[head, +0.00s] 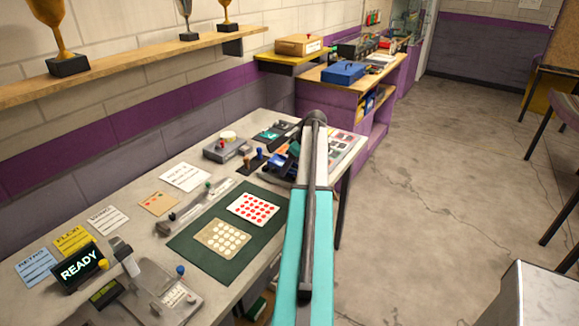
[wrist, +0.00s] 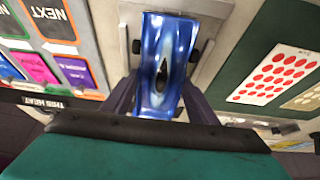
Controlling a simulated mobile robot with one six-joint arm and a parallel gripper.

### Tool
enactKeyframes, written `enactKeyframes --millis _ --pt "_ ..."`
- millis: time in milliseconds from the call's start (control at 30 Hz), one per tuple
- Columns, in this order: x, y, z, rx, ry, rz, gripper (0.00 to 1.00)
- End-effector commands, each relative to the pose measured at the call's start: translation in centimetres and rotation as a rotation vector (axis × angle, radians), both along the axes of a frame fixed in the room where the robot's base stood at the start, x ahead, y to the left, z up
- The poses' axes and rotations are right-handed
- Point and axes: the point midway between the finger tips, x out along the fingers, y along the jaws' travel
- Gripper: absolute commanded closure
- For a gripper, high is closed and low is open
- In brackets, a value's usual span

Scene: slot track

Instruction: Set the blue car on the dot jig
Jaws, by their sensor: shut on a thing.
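The blue car (wrist: 170,40) is glossy, with a dark oval cockpit and dark wheels at its sides. In the wrist view my gripper (wrist: 160,98) has one dark finger on each side of it and is shut on it. A pale grey plate (wrist: 126,52) shows behind and around the car; it may be the dot jig. I cannot tell whether the car touches it. In the head view my arm hides most of this spot, and only a bit of blue shows left of my gripper (head: 289,160).
A green mat (head: 187,243) holds a sheet of red dots (head: 253,208) and a card of pale dots (head: 222,238). Coloured NEXT cards (wrist: 48,17) lie left in the wrist view. A grey device (head: 226,151) and small pegs stand nearby. A READY display (head: 79,266) stands front left.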

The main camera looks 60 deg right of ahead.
Motion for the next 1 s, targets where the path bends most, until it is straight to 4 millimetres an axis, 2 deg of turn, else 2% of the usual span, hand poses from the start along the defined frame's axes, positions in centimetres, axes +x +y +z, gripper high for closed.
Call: enactKeyframes --millis 367,400,500,833,1000 --pt "0.0 0.0 -0.8 0.000 0.000 0.000 0.78" --pt "0.0 0.0 -0.8 0.000 0.000 0.000 0.45" --pt "0.0 0.0 -0.8 0.000 0.000 0.000 0.29" --pt "0.0 0.0 -0.6 0.000 0.000 -0.001 0.28" --pt "0.0 0.0 0.5 -0.001 -0.002 0.000 0.28"
